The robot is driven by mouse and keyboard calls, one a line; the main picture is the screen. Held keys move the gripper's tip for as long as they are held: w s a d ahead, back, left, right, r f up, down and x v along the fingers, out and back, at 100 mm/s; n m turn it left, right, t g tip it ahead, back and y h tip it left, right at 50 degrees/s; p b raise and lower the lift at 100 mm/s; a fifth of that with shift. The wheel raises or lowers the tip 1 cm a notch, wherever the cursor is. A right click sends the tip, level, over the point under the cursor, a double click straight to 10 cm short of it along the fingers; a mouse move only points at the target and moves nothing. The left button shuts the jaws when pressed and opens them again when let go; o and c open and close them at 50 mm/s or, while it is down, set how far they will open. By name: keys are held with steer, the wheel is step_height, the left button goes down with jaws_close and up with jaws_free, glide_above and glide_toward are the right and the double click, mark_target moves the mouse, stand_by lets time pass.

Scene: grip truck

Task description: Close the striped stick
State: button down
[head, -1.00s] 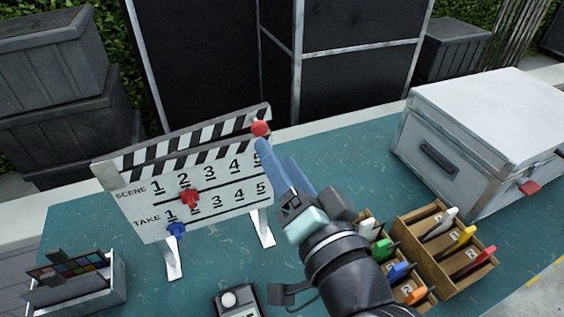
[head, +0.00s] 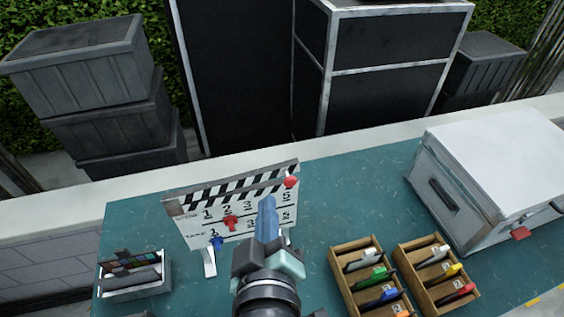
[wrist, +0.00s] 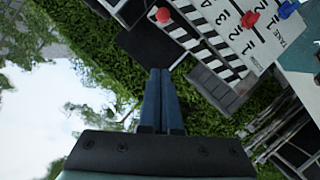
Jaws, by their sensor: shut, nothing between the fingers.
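The white slate board (head: 265,222) stands upright on its feet on the teal table, with numbered SCENE and TAKE rows. The black-and-white striped stick (head: 235,187) runs along its top edge, with a red knob (head: 291,181) near its right end. I cannot tell how wide any gap beneath the stick is. The stick also shows in the wrist view (wrist: 213,42), with the red knob (wrist: 163,15) at its end. My gripper (head: 268,202) is shut and empty. Its blue fingers overlap the board's right half in the head view, below and left of the knob.
A red marker (head: 230,222) and a blue marker (head: 216,243) sit on the board. Wooden trays of coloured clips (head: 338,285) stand to the right, before a large white case (head: 490,150). A small grey box (head: 135,290) is at left. Table between board and case is clear.

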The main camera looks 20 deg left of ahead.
steer(key=w+b, duration=0.1)
steer(key=b, duration=0.1)
steer(key=p, duration=0.3)
glide_toward(281, 167)
steer(key=shift+x, duration=2.1)
step_height(281, 167, down, 3)
steer(key=b, duration=0.3)
steer(key=shift+w+d+r, duration=0.1)
steer(key=shift+w+d, duration=0.05)
